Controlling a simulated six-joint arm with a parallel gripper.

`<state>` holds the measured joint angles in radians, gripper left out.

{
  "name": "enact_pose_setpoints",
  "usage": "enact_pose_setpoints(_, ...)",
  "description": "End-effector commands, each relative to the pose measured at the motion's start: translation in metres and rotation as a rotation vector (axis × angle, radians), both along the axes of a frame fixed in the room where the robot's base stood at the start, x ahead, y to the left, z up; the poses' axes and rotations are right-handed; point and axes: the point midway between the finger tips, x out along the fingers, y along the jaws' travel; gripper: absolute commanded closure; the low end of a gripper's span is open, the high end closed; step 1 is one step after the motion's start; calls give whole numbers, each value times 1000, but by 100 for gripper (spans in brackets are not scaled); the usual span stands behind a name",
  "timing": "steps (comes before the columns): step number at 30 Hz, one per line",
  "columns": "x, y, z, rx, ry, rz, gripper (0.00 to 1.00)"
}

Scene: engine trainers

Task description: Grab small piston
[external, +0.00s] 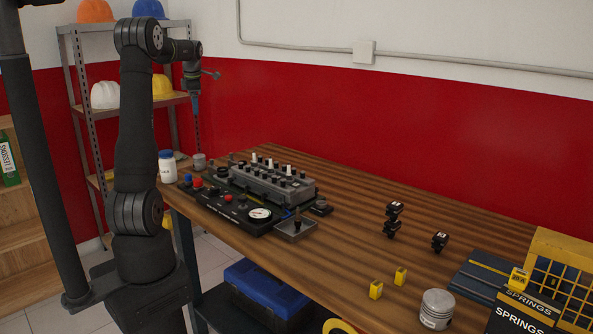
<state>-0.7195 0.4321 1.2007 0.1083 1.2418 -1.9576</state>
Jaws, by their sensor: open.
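A silver-grey piston-like cylinder (437,309) with markings on its side stands upright near the table's front edge at the lower right. A smaller-looking grey cylinder (199,161) stands at the table's far left end, beside a white bottle; I cannot tell for certain whether it is a piston. My gripper (195,108) is small in the picture and hangs pointing down, open, above the far left end of the table. It is apart from everything on the table, and I see nothing held in it.
A grey engine block trainer (272,186) and a black panel (235,207) with knobs and a gauge fill the table's left half. Black parts (392,218) and yellow pieces (376,290) stand toward the right. A yellow crate (565,265) is at the right edge. The table's middle is mostly clear.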

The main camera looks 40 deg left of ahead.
Motion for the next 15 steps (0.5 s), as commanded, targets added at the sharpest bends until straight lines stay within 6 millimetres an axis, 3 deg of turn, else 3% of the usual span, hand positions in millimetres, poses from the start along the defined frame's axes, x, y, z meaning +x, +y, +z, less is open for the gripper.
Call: enact_pose_setpoints(15, 37, 66, -81, -120, 247, -931, 24)
